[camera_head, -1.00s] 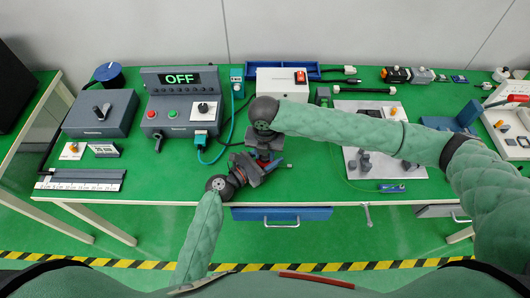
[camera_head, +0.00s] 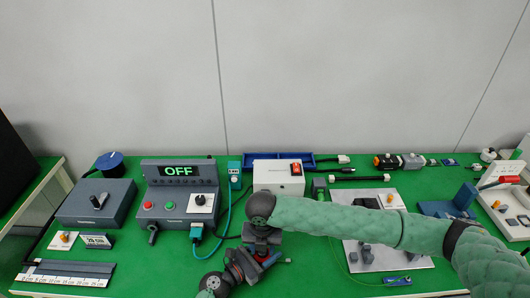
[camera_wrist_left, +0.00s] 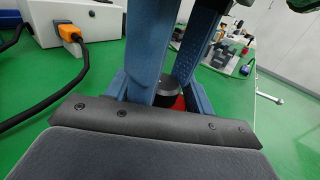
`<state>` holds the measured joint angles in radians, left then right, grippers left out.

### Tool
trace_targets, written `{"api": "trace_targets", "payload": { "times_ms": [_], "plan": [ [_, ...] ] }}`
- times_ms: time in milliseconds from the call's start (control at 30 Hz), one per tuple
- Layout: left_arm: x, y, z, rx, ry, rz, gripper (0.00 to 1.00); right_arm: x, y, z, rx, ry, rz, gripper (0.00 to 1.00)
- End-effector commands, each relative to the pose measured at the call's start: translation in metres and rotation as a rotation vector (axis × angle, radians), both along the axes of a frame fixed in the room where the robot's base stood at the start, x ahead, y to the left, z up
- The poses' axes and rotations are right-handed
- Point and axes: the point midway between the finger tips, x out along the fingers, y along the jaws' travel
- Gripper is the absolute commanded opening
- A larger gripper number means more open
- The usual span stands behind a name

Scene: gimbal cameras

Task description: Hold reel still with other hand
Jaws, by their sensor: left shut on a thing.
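My left gripper (camera_head: 238,268) comes in low at the front edge of the green bench, beside my right gripper (camera_head: 262,246). In the left wrist view the two blue fingers of my left gripper (camera_wrist_left: 175,85) are closed around a dark round thing with red under it (camera_wrist_left: 183,90), mostly hidden between them. I cannot tell for sure that this is the reel. My right gripper points down at the same spot, and its fingertips are hidden. A blue round spool-like thing (camera_head: 110,163) stands at the back left, away from both grippers.
A grey control box reading OFF (camera_head: 178,192) stands left of the grippers, with a teal cable. A white box with a red switch (camera_head: 280,177) is just behind them. A light plate with dark parts (camera_head: 385,262) lies to the right, and a ruler strip (camera_head: 65,273) at front left.

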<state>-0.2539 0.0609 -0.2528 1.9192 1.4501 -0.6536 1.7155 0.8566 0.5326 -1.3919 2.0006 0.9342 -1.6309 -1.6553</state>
Motion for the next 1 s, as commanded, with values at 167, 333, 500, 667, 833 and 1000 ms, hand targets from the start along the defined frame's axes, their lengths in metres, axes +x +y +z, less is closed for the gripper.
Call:
{"api": "trace_targets", "payload": {
  "times_ms": [167, 333, 500, 667, 833, 1000],
  "plan": [
    [0.000, 0.000, 0.000, 0.001, 0.001, 0.001, 0.32, 0.000, 0.000, 0.000, 0.000, 0.000, 0.150, 0.39],
    [0.000, 0.000, 0.000, 0.001, 0.001, 0.001, 0.32, 0.001, -0.001, 0.000, 0.000, -0.001, 0.303, 0.39],
    [0.000, 0.000, 0.000, 0.001, 0.001, 0.001, 0.32, 0.000, -0.001, 0.000, -0.001, 0.000, 0.451, 0.39],
    [0.000, 0.000, 0.000, 0.000, 0.000, 0.001, 0.32, 0.000, -0.001, 0.000, 0.000, 0.000, 0.580, 0.39],
    [0.000, 0.000, 0.000, 0.000, 0.000, 0.001, 0.32, 0.001, -0.001, 0.021, 0.000, -0.003, 0.608, 0.39],
    [0.000, 0.000, 0.000, 0.000, 0.000, 0.001, 0.32, 0.001, -0.001, 0.048, 0.001, -0.003, 0.607, 0.39]
  ]
}}
